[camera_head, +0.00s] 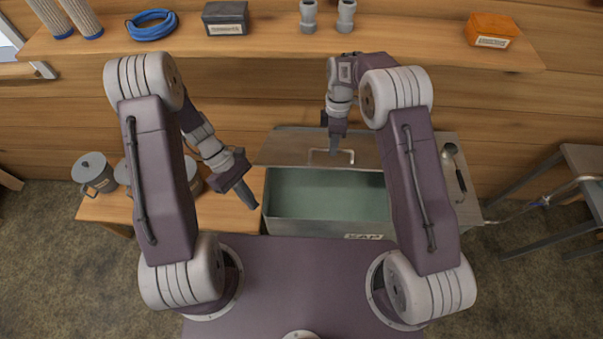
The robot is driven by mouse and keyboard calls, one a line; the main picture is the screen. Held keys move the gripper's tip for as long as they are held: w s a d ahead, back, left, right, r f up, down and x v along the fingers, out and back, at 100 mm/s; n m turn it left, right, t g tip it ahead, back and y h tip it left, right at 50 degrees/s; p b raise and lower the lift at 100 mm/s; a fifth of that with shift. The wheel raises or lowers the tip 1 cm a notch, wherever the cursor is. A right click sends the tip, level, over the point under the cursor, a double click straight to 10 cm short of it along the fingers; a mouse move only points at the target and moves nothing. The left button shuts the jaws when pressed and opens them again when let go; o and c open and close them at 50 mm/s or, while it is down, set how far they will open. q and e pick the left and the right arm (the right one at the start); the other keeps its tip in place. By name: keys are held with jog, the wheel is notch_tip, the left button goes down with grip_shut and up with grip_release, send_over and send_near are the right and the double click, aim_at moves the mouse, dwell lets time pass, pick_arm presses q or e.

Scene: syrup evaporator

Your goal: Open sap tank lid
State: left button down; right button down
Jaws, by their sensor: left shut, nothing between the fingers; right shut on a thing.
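The sap tank (325,228) stands on the bench in front of me, a grey metal box with a label on its front. Its inside (325,190) shows pale green and looks empty. The lid (290,150) is raised at the tank's back edge, with a light wire handle (318,158) on it. My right gripper (340,155) is shut on the lid handle, its fingers covering part of it. My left gripper (251,203) is shut and empty, just left of the tank's left wall.
Grey lidded pots (93,172) stand at the left, partly behind my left arm. A ladle (452,160) lies on the bench right of the tank. The shelf (270,42) above holds a blue hose coil (152,25), a dark box (226,18) and an orange box (492,29).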

jog(key=shift+w+f, duration=0.1)
jog(key=shift+w, duration=0.2)
pick_arm(q)
jog(key=w+d+f+n+t+h, duration=0.4)
jog(key=w+f+n+t+h, duration=0.3)
jog(key=n+h, duration=0.8)
jog(key=w+d+r, duration=0.2)
jog(key=d+r, duration=0.2)
jog(key=d, duration=0.5)
jog(key=shift+w+d+r+t+y, duration=0.25)
jog(key=shift+w+d+t+y, duration=0.05)
jog(key=shift+w, duration=0.1)
